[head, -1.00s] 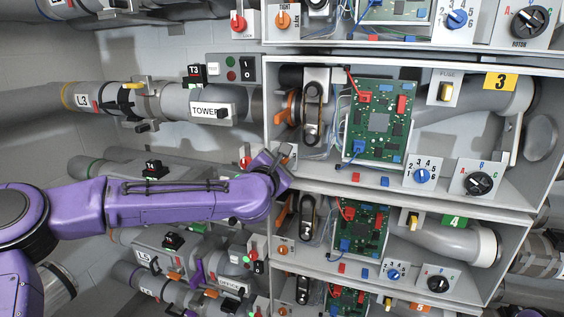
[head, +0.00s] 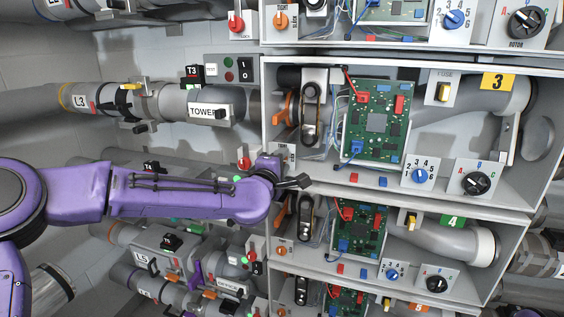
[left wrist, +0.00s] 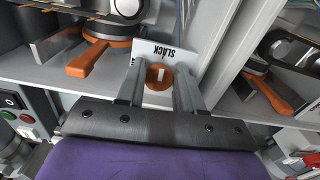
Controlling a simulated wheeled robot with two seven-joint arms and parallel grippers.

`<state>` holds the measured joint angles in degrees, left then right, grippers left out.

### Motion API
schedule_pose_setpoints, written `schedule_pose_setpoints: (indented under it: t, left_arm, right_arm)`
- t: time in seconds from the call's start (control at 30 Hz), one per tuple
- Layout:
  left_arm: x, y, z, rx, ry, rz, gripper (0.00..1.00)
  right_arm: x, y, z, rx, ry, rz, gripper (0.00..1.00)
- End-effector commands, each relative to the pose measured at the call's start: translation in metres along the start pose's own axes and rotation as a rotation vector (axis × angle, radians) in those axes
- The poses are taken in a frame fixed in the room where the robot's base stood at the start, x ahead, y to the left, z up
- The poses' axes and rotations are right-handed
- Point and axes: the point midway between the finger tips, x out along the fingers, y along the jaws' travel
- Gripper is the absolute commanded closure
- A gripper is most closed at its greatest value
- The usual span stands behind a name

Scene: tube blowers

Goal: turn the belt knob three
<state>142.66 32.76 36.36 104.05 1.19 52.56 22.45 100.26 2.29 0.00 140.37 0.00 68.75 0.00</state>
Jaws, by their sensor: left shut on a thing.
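Belt knob three is a round orange knob (left wrist: 158,77) with a pale slot, on a light panel (left wrist: 172,55) marked SLACK in the left wrist view. My left gripper (left wrist: 161,84) has one finger on each side of the knob and is shut on it. In the head view my left gripper (head: 292,183) is at the left edge of the bay with the yellow 3 sign (head: 497,81). There the knob is hidden behind my gripper; only part of its panel (head: 284,153) shows. My right gripper is not in view.
Orange handles stand close by on both sides in the left wrist view (left wrist: 92,60) (left wrist: 268,94). A green circuit board (head: 377,122), a blue dial (head: 419,176) and a black dial (head: 477,184) are further right in bay three. Similar bays lie above and below.

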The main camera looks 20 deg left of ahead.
Motion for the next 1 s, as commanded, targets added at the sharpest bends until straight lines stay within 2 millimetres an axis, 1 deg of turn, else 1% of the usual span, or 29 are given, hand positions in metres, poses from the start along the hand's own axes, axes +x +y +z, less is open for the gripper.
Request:
schedule_pose_setpoints:
  t: [0.23,0.7,0.73,1.0]
  left_arm:
    - [-0.0003,-0.0023,0.0008,0.06,-0.002,-0.003,0.94]
    - [-0.0003,-0.0031,0.001,0.07,-0.003,-0.004,0.94]
    - [-0.0003,-0.0031,0.001,0.07,-0.003,-0.004,0.54]
    - [-0.0005,-0.0019,0.0005,0.068,-0.002,-0.002,0.54]
  right_arm:
    - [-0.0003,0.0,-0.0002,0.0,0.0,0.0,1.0]
    - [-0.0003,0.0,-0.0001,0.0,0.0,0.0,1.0]
    - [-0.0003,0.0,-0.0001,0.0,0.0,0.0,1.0]
    - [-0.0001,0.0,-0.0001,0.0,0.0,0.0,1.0]
